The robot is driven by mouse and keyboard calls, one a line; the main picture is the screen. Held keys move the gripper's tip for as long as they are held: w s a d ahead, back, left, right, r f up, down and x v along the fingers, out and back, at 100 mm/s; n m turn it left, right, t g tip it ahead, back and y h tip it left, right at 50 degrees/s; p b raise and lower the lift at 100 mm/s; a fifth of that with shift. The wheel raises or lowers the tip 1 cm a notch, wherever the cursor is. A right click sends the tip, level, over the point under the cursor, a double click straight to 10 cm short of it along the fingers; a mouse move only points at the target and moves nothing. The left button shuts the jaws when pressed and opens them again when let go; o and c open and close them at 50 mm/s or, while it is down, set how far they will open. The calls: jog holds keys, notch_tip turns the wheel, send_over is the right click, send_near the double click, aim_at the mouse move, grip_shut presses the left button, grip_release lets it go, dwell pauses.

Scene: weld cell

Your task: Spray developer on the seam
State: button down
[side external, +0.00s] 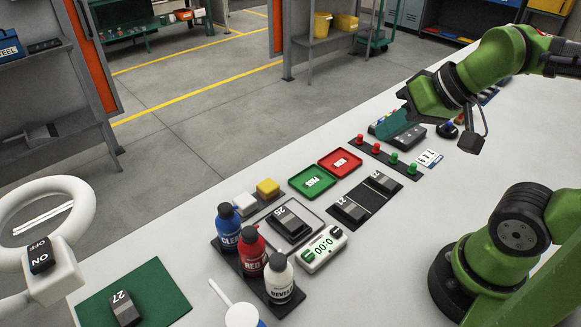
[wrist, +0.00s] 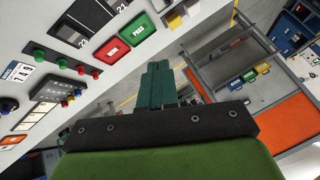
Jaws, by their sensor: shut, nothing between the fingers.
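The white developer bottle (side external: 279,279) with a dark cap stands at the front of a dark rack, in line with a red bottle (side external: 251,250) and a blue cleaner bottle (side external: 229,226). A seam cannot be made out on any block. My gripper (side external: 384,136) is over the far part of the table by the button panel, well away from the bottles. In the wrist view its teal fingers (wrist: 157,80) are together and empty.
Green (side external: 312,181) and red (side external: 340,162) trays lie mid-table. A timer (side external: 323,249) stands by the bottles. Block 27 (side external: 123,307) lies on a green mat (side external: 160,290). A white ring lamp (side external: 50,225) is at the left.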

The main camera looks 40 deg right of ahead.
dwell(0.3)
jog(key=n+g+y, duration=0.2)
jog(key=n+y, duration=0.1)
jog(key=n, duration=1.8)
send_over(281, 260)
jog(key=f, duration=0.2)
jog(key=shift+r, duration=0.15)
jog(key=shift+f, duration=4.45)
jog(key=shift+f, duration=0.4)
